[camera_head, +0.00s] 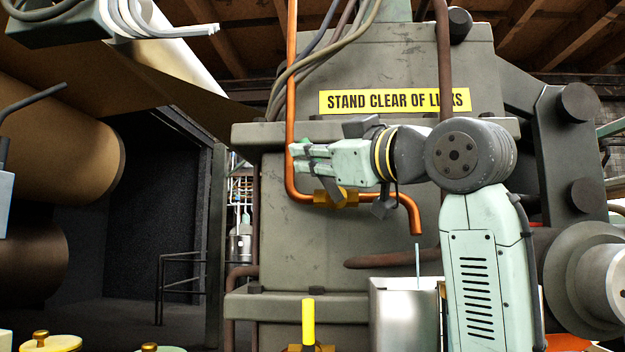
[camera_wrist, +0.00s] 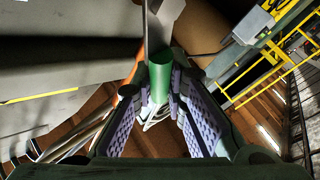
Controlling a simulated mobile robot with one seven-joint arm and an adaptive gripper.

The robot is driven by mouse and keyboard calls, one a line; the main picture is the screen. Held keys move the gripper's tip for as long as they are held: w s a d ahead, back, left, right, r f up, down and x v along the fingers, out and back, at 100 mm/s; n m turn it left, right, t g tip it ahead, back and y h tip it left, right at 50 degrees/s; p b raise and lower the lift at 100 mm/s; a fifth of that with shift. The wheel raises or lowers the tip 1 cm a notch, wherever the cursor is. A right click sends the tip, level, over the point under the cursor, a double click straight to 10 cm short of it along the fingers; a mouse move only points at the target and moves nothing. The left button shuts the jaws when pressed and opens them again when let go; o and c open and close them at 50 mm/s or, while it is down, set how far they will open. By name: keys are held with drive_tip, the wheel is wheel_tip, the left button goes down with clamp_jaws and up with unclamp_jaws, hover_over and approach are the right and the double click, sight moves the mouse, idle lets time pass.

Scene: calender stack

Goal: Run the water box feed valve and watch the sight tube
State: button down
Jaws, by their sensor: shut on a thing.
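My gripper (camera_head: 305,160) is at the upright copper pipe (camera_head: 291,80), above the brass-coloured valve body (camera_head: 335,198) on the pipe's lower run. In the wrist view my gripper (camera_wrist: 160,105) has its lilac padded fingers closed on both sides of a green handle grip (camera_wrist: 160,72). A grey metal plate or lever (camera_wrist: 152,25) runs beyond the grip. The copper pipe ends in a downturned spout (camera_head: 415,225) above a metal box (camera_head: 402,305). A thin pale blue upright line (camera_head: 417,260) stands between spout and box; I cannot tell whether it is water or the sight tube.
A large grey machine frame (camera_head: 400,70) with a yellow warning sign (camera_head: 395,101) stands behind my arm. A yellow upright cylinder (camera_head: 308,322) is in front of it. Large brown rolls (camera_head: 60,140) are at the left, and a dark railing (camera_head: 180,285) stands in the open area.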

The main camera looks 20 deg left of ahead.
drive_tip(key=m+t+b, duration=0.1)
drive_tip(key=d+m+t+y, duration=0.1)
drive_tip(key=shift+w+d+r+m+b, duration=0.1)
drive_tip(key=shift+w+d+m+b, duration=0.05)
drive_tip(key=shift+m+b, duration=0.2)
drive_tip(key=shift+w+d+r+m+t+b, duration=0.1)
drive_tip(key=shift+d+m+t+b, duration=0.3)
drive_tip(key=shift+m+t, duration=0.3)
drive_tip(key=shift+w+d+r+m+t+b, duration=0.15)
drive_tip(key=shift+d+m+t+b, duration=0.2)
drive_tip(key=shift+m+t, duration=0.4)
drive_tip(key=shift+w+d+r+m+t+b, duration=0.1)
drive_tip(key=shift+d+m+t+b, duration=0.25)
drive_tip(key=shift+m+t, duration=0.35)
drive_tip(key=c, duration=1.6)
unclamp_jaws()
drive_tip(key=v, duration=1.2)
